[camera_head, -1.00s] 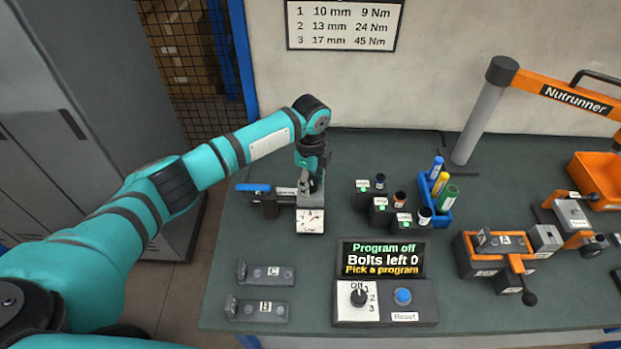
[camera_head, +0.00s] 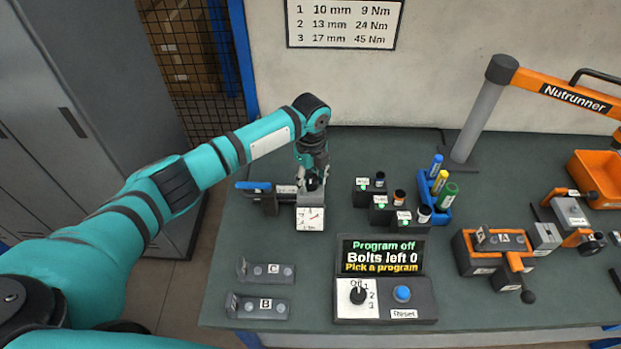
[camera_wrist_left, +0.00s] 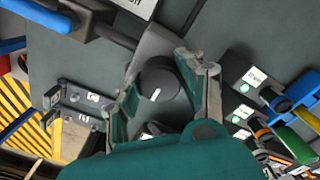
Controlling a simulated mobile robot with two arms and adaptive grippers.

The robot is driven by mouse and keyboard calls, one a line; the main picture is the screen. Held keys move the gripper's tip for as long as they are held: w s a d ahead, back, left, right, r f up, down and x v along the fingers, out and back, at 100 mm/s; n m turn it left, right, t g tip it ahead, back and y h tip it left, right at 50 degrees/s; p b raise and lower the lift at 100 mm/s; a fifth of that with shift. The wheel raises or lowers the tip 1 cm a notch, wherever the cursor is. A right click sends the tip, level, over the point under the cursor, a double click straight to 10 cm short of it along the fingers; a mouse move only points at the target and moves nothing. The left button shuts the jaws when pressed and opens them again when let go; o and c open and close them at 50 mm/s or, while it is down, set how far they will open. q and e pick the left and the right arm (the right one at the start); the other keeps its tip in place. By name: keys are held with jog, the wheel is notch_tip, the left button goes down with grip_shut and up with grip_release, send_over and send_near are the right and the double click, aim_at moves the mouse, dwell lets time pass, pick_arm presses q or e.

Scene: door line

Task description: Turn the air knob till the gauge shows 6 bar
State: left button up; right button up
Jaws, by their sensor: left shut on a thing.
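The air unit (camera_head: 311,200) is a grey block near the left end of the bench, with a blue-handled valve (camera_head: 254,187) on its left. Its square white gauge (camera_head: 310,219) faces up at the front. A reddish needle shows, but the scale is too small to read. My left gripper (camera_head: 313,184) is above the block. In the left wrist view its two fingers (camera_wrist_left: 159,76) are shut on the round black air knob (camera_wrist_left: 158,83), which has a white mark on top. The gauge face is not readable there. My right gripper is not in view.
Several labelled socket blocks (camera_head: 381,212) and a blue marker tray (camera_head: 435,197) stand right of the air unit. A program box (camera_head: 385,300) and brackets C (camera_head: 266,273) and B (camera_head: 258,306) are in front. A vise-like fixture (camera_head: 495,255) is further right.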

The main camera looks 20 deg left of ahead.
aim_at(311, 178)
pick_arm(q)
jog(key=shift+r, duration=0.1)
jog(key=o, duration=1.2)
notch_tip(311, 178, up, 12)
